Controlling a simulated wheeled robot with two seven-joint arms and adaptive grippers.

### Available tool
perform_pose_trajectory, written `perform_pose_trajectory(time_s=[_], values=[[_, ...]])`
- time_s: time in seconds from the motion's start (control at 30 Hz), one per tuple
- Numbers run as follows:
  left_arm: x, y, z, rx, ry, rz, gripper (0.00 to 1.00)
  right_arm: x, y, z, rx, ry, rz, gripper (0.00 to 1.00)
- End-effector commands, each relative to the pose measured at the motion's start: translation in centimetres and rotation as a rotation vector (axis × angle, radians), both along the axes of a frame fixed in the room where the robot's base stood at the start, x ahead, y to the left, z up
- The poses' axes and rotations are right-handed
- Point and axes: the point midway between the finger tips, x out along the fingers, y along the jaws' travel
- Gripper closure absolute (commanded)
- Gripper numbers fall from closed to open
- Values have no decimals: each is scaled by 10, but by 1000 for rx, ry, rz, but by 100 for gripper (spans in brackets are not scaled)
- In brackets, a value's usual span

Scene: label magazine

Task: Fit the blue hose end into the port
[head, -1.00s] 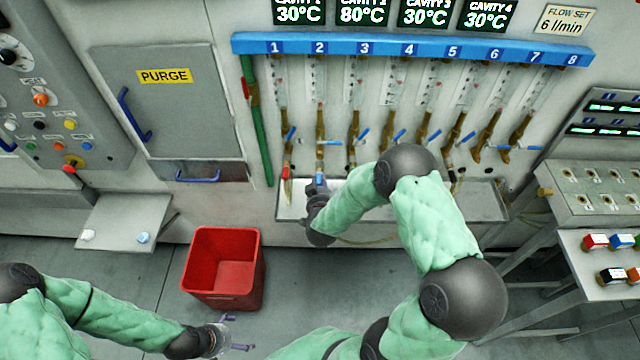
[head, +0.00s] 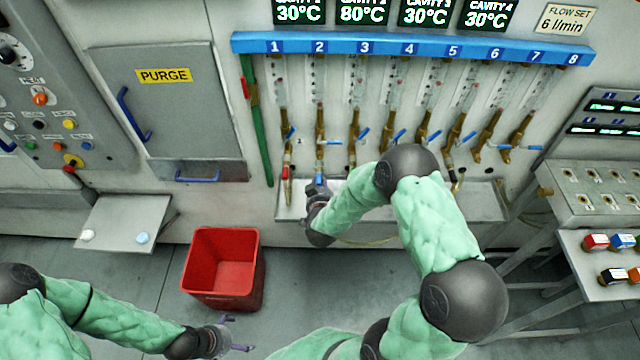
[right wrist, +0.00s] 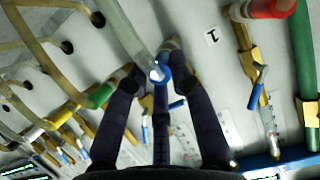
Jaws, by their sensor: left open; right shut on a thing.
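My right gripper (head: 319,187) is shut on the blue hose end (right wrist: 158,73) below column 2 of the flow panel. In the right wrist view the fingers (right wrist: 150,78) close around the blue collar, and a clear hose runs away from it. The brass port fitting of column 2 (head: 320,160), with a blue lever, is directly above the gripper in the head view. The fingers hide the joint, so I cannot tell whether hose end and port touch.
A red-collared hose (head: 287,173) hangs at column 1, beside a green pipe (head: 258,130). More brass valves with blue levers stand to the right. A shallow metal tray (head: 470,205) lies under the valves. A red bin (head: 205,262) stands on the floor; a side table (head: 590,270) is at right.

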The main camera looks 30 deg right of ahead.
Motion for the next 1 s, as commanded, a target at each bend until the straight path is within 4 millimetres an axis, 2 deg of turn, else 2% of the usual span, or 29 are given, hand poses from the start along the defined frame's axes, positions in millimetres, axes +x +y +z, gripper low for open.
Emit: perform_pose_trajectory(time_s=[1.0], values=[[0,0,-7,0,0,0,0,17,-10,0,0,-1,0,100]])
